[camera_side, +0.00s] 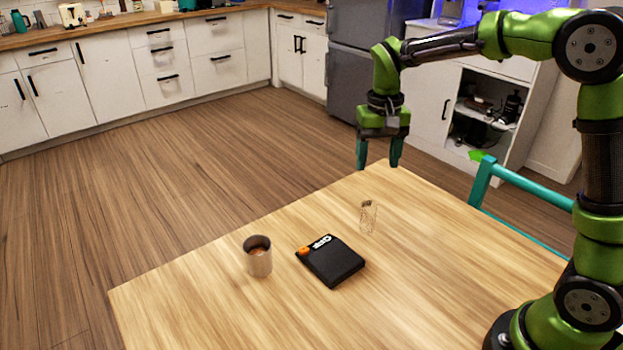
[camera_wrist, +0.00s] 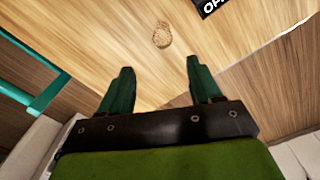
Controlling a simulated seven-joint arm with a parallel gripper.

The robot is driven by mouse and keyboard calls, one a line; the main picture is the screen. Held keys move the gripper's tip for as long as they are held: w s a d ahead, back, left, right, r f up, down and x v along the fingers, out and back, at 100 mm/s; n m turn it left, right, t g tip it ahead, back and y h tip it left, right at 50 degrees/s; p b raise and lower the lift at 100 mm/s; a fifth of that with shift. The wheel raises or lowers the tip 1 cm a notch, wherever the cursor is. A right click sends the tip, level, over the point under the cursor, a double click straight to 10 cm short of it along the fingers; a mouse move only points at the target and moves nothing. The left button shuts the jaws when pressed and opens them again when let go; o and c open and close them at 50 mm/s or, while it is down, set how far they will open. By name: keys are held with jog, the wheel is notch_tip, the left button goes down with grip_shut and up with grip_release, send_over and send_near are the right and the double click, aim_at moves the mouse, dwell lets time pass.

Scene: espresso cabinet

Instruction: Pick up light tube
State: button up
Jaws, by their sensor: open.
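The light tube appears to be the clear glass-like cylinder (camera_side: 368,217) standing upright on the table in the side view. It also shows in the wrist view as a small patterned tube (camera_wrist: 162,35), ahead of the fingers. My gripper (camera_side: 378,166) is open and empty, pointing down above the far edge of the table, higher than the tube and apart from it. In the wrist view its two teal fingers (camera_wrist: 160,88) are spread wide with nothing between them.
A black flat device (camera_side: 331,261) with an orange spot lies left of the tube. The wooden table (camera_side: 430,270) is otherwise clear. A teal chair (camera_side: 520,178) stands at the table's right edge.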

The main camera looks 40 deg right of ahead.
aim_at(368, 213)
notch_tip(368, 213, down, 11)
jog(key=shift+f, duration=0.1)
jog(key=f, duration=0.5)
jog(key=shift+w, duration=0.3)
jog(key=c, duration=1.1)
jog(key=shift+o, duration=0.2)
jog(key=shift+r, duration=0.15)
